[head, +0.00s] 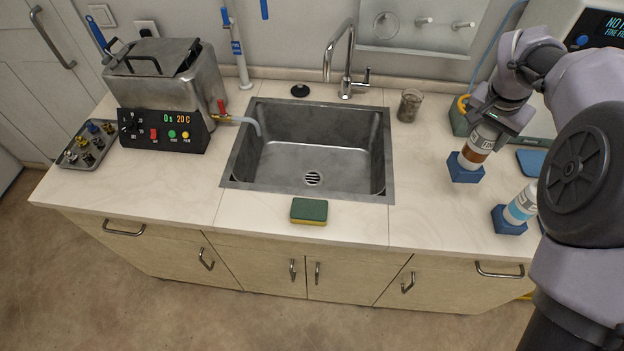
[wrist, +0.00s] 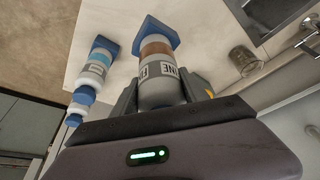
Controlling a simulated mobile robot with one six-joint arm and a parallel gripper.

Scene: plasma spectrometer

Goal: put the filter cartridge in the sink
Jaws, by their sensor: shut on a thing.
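The filter cartridge (head: 480,143), white and grey with an orange-brown band and a label reading "FINE" in the wrist view (wrist: 157,68), is upright at a blue square stand (head: 466,168) on the counter's right side. My gripper (head: 499,113) is shut around the cartridge's upper body, with one finger on each side in the wrist view (wrist: 163,92). I cannot tell whether the cartridge is seated in the stand or slightly raised. The empty steel sink (head: 310,158) is set into the counter to the left, its drain visible.
A second, blue-banded cartridge (head: 521,205) is at another blue stand (head: 509,220) nearby. A glass beaker (head: 410,105) stands between sink and gripper. A tall faucet (head: 347,62) rises behind the sink; a sponge (head: 309,210) lies in front. A heated bath (head: 165,90) stands left.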

